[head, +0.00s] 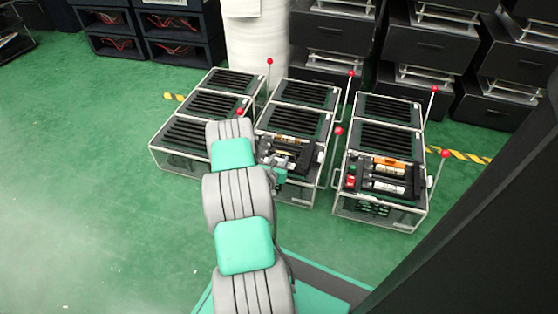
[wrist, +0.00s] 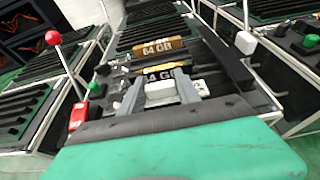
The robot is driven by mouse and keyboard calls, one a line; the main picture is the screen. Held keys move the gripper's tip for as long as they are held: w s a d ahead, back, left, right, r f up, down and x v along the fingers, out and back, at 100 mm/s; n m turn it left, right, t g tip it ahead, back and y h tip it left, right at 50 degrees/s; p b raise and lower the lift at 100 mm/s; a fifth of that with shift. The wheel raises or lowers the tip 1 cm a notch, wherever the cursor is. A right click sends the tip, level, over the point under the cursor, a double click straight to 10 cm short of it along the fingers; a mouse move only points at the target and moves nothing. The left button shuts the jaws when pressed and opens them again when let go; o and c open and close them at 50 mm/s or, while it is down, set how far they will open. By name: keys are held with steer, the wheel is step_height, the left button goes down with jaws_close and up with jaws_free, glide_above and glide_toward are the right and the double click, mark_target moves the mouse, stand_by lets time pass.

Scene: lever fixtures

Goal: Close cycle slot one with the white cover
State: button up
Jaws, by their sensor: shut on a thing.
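My gripper (wrist: 160,90) is low over the open front bay of the middle fixture (head: 290,190). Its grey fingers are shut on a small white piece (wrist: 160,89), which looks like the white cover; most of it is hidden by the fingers. Just beyond it lie orange modules marked 64 GB (wrist: 163,46), one partly hidden behind the fingers. A lever with a red ball (wrist: 53,37) stands at the left, near a red button (wrist: 78,115) and a green knob (wrist: 92,87). Contact between the white piece and the bay cannot be made out.
The right fixture (head: 380,210) has an open front bay with orange and white parts. The left fixture (head: 185,155) has dark slatted tops. Thin levers with red balls (head: 351,73) rise beside the fixtures. Green floor at left is clear.

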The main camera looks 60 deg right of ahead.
steer(key=shift+f, duration=0.2)
steer(key=o, duration=1.4)
steer(key=p+v, duration=0.2)
steer(key=v, duration=0.5)
steer(key=shift+s+a+r+p, duration=0.1)
steer(key=shift+a+r+p, duration=0.05)
steer(key=shift+a+p, duration=0.25)
